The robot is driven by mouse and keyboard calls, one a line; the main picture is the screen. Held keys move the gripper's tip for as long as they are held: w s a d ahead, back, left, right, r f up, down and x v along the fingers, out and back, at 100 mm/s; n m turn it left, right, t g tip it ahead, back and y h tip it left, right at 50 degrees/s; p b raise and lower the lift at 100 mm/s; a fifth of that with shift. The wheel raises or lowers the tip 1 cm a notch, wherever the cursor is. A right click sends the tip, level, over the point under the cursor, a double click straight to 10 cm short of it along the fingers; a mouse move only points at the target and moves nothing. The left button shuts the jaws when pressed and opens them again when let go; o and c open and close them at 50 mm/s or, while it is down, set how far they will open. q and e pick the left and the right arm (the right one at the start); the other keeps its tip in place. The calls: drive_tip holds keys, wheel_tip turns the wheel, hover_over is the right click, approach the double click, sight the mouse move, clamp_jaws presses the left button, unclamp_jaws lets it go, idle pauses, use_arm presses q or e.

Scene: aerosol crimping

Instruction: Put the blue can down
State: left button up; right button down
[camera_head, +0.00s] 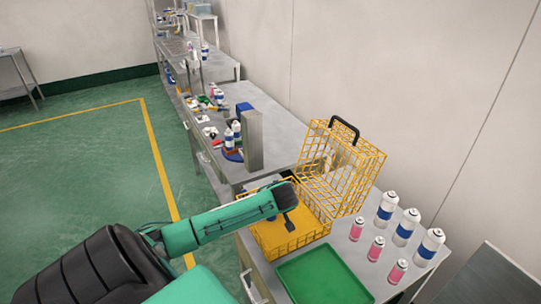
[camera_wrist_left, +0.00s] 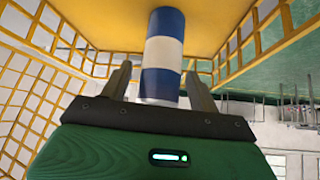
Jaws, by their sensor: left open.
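The blue can (camera_wrist_left: 163,55), with blue and white bands, shows in the left wrist view inside the yellow wire basket (camera_wrist_left: 60,43). It is between the two fingers of my left gripper (camera_wrist_left: 160,85). The fingers are open, with a gap on each side of the can. In the head view my left gripper (camera_head: 289,212) reaches down into the open yellow basket (camera_head: 262,240) on the table, and the can is hidden there. My right gripper is not in view.
A green tray (camera_head: 322,277) lies in front. Pink cans (camera_head: 376,248) and white cans with blue bands (camera_head: 405,227) stand to the right. A grey post (camera_head: 252,140) rises behind the basket.

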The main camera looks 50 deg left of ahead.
use_arm(q)
drive_tip(key=shift+r, duration=0.1)
drive_tip(key=b+v, duration=0.2)
drive_tip(key=v, duration=1)
